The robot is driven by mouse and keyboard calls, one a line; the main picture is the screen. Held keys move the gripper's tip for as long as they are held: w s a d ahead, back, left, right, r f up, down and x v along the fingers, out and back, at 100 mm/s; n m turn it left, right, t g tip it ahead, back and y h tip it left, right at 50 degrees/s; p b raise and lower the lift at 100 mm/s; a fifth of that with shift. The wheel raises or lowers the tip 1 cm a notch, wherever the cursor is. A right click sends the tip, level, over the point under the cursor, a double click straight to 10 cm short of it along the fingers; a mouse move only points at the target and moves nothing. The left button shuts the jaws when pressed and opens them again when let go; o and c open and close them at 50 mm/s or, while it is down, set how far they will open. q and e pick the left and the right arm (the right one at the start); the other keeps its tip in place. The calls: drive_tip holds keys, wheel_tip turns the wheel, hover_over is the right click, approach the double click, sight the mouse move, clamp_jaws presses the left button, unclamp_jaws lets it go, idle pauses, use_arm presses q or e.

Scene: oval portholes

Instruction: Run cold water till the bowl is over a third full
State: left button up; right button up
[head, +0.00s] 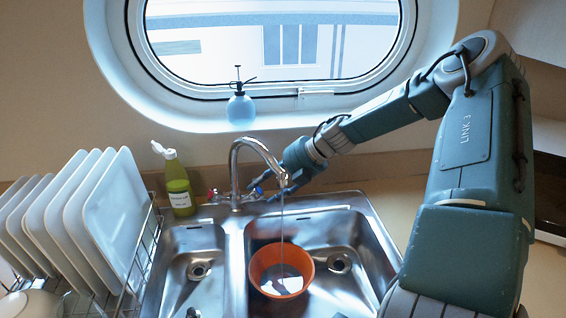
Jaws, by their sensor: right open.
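The orange bowl (258,268) stands upright in the right basin of the sink, under the spout. A thin stream of water (282,235) runs from the curved chrome tap (236,165) into it. A small greyish pool of water (284,285) shows at the bowl's bottom; its exact depth is hard to judge. The blue-marked tap handle (259,191) is at the right of the tap base, the red-marked handle (212,194) at the left. My right gripper (287,187) is open beside the blue handle, behind the spout; contact cannot be told. My left gripper is not in view.
The double steel sink (233,265) has an empty left basin. A rack with white plates (110,205) stands at the left. A green soap bottle (178,184) is behind the left basin. A blue spray bottle (240,108) stands on the window sill.

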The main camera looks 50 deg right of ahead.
drive_tip(key=v, duration=0.8)
drive_tip(key=shift+a+f, duration=0.1)
